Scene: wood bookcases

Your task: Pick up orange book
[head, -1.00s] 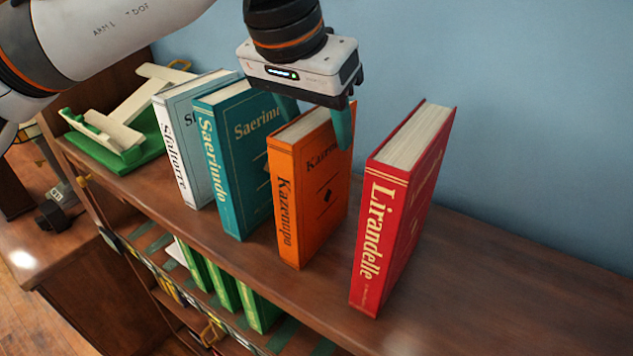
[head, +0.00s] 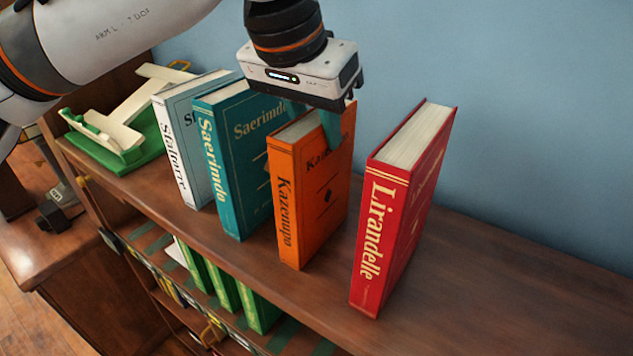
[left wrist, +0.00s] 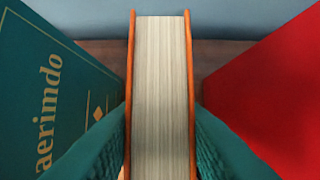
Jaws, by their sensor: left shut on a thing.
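The orange book (head: 311,207), lettered "Kazenupo", stands upright on the wooden bookcase top between the teal and red books. My left gripper (head: 316,122) reaches down over it from above and is shut on it, one teal finger on each cover. In the left wrist view the orange book (left wrist: 161,90) shows its page edges in the middle, with a finger against either side. The far finger is mostly hidden behind the book in the head view. My right gripper is not in view.
A teal book (head: 235,165) and a white book (head: 183,145) stand to the left, a red book (head: 402,210) to the right with a gap. A green and cream stand (head: 128,125) sits far left. The bookcase top is clear at right.

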